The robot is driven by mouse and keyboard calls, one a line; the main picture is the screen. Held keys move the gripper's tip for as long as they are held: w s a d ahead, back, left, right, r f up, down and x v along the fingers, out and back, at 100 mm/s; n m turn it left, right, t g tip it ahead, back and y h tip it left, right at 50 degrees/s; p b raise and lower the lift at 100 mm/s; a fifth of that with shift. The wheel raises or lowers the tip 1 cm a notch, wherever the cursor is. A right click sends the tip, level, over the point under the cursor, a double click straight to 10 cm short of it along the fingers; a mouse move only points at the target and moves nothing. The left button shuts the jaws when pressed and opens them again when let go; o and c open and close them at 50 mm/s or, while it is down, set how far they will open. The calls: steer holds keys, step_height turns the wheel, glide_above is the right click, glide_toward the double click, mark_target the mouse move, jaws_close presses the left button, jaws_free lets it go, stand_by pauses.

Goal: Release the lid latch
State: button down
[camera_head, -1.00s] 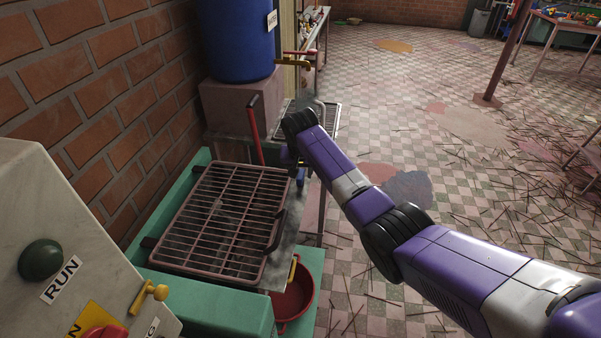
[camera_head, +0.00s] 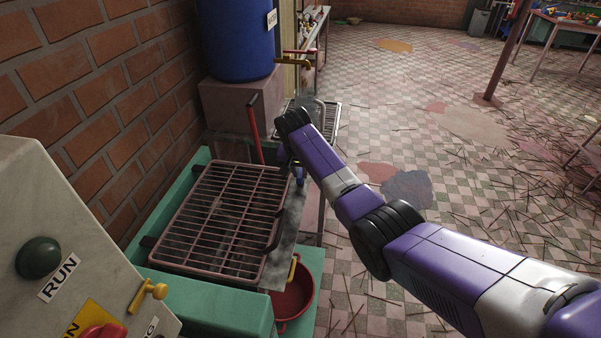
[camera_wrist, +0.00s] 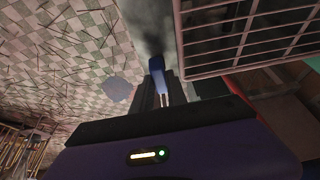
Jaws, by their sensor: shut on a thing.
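The lid is a barred metal grate (camera_head: 222,220) lying closed over the green machine body (camera_head: 210,305). A small blue latch handle (camera_head: 299,172) shows at the grate's far right corner, beside the grey side plate. In the wrist view the blue latch handle (camera_wrist: 157,64) stands between the two dark fingers of my gripper (camera_wrist: 159,90), which is shut on it. The grate (camera_wrist: 240,40) is to the right there. In the head view my arm hides most of the gripper.
A red lever (camera_head: 256,130) rises behind the grate. A blue barrel (camera_head: 237,40) with a brass tap stands beyond it. A red bucket (camera_head: 293,298) is at the front right, and a RUN control panel (camera_head: 50,230) at the left. The tiled floor at right has scattered sticks.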

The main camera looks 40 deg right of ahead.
stand_by(0.3)
steer(key=c, duration=1.3)
jaws_free()
steer(key=shift+r, duration=0.1)
steer(key=v, duration=0.7)
steer(key=shift+a+r, duration=0.2)
steer(key=shift+r, duration=0.05)
